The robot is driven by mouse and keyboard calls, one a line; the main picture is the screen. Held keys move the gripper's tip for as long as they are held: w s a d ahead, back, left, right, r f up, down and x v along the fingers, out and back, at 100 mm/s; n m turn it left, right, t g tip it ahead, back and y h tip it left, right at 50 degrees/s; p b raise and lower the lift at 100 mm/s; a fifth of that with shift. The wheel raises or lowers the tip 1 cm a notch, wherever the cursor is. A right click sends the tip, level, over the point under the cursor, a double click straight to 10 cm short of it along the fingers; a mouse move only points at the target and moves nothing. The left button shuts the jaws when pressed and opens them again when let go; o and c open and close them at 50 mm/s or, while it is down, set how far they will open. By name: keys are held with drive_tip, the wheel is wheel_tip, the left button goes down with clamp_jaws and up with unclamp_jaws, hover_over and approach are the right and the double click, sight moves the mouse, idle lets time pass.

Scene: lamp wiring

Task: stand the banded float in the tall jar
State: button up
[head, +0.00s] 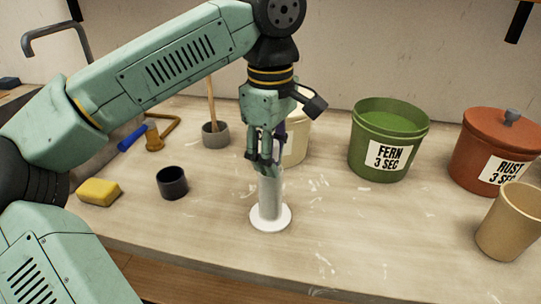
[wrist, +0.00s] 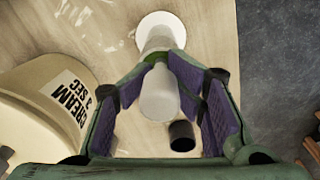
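The tall jar (head: 270,200) is a pale, see-through cylinder on a round white base, upright near the front of the bench. My gripper (head: 264,163) points down right at its top. In the wrist view the banded float (wrist: 159,97) is a pale, rounded body with a green band, between the purple finger pads. My fingertips (wrist: 158,62) close in on it around the green band. The jar's white base (wrist: 160,22) shows beyond. The fingers hide the float in the head view, and I cannot tell how far its lower end reaches into the jar.
A dark cup (head: 172,182) stands left of the jar, with a yellow sponge (head: 98,192) farther left. A cream bucket (wrist: 45,100) is close behind my gripper. A green FERN bucket (head: 385,140), a lidded RUST pot (head: 497,150) and a tan cup (head: 511,222) stand right.

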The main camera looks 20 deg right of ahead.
wheel_tip(320, 180, up, 8)
drive_tip(key=shift+f, duration=0.2)
idle(0.4)
idle(0.8)
